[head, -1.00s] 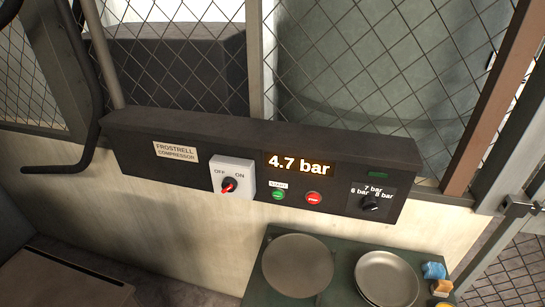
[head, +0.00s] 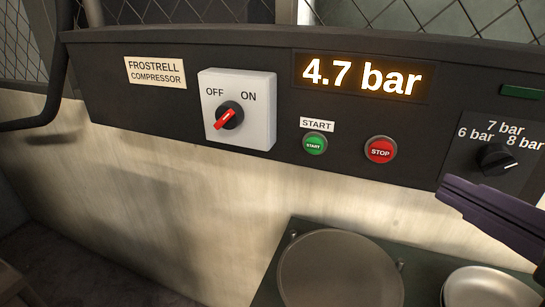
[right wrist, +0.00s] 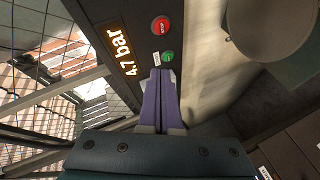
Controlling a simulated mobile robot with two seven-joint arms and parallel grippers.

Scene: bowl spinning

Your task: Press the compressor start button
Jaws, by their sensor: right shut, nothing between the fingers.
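The green start button (head: 315,144) sits under a START label on the dark compressor panel (head: 230,165). The red stop button (head: 380,150) is to its right. My right gripper (head: 445,190) comes in from the right, its purple fingers shut and empty, below the pressure knob and apart from the start button in the head view. In the right wrist view, the shut fingertips (right wrist: 161,72) appear just below the green button (right wrist: 168,57); contact cannot be made out. The display (head: 362,76) reads 4.7 bar. My left gripper is out of view.
An OFF/ON switch (head: 237,108) has a red handle slanting lower left to upper right. A pressure knob (head: 497,159) is at the right. Wire mesh is behind the panel.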

